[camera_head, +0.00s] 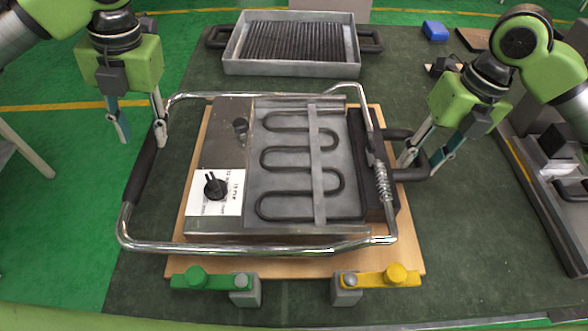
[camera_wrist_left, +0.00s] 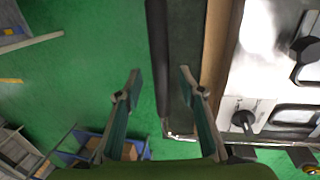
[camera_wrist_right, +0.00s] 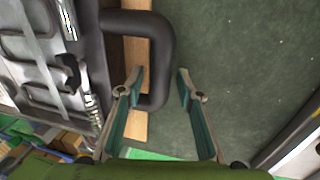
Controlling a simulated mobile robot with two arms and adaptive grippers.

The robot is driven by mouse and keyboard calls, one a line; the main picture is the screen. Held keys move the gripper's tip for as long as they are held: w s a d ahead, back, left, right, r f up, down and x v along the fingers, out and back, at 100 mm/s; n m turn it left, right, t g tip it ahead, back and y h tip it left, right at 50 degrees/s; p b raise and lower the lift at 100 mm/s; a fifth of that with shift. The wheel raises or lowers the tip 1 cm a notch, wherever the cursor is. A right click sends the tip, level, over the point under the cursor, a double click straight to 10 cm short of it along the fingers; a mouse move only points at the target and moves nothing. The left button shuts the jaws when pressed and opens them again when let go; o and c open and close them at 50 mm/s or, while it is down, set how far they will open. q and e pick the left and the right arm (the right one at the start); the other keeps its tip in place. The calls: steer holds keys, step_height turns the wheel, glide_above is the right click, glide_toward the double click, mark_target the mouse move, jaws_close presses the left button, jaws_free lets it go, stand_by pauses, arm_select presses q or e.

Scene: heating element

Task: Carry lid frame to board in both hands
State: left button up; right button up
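The lid frame is a bent chrome tube (camera_head: 255,248) with a long black grip (camera_head: 141,178) on its left side and a spring at its right. It surrounds the heating element (camera_head: 300,160), which sits over the wooden board (camera_head: 410,255). My left gripper (camera_head: 140,138) is open above the black grip; in the left wrist view the grip (camera_wrist_left: 157,50) lies between the spread fingers (camera_wrist_left: 160,85). My right gripper (camera_head: 420,162) is open at a black loop handle (camera_head: 412,174) on the right side; in the right wrist view the loop (camera_wrist_right: 165,50) reaches between the fingers (camera_wrist_right: 160,80). Contact is unclear.
A metal tray with a dark ribbed inside (camera_head: 290,72) stands behind. A green clamp (camera_head: 200,278) and a yellow clamp (camera_head: 385,278) are at the board's front edge. A blue box (camera_head: 435,31) is at the back right. The dark mat (camera_head: 470,240) is clear at front right.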

arm_select(q)
step_height(320, 180, up, 6)
steer(key=d, duration=0.1)
arm_select(e)
step_height(320, 180, up, 12)
steer(key=d, duration=0.2)
steer(key=shift+d, duration=0.15)
arm_select(q)
steer(key=shift+d, duration=0.1)
arm_select(e)
steer(key=shift+f, duration=0.15)
stand_by(0.4)
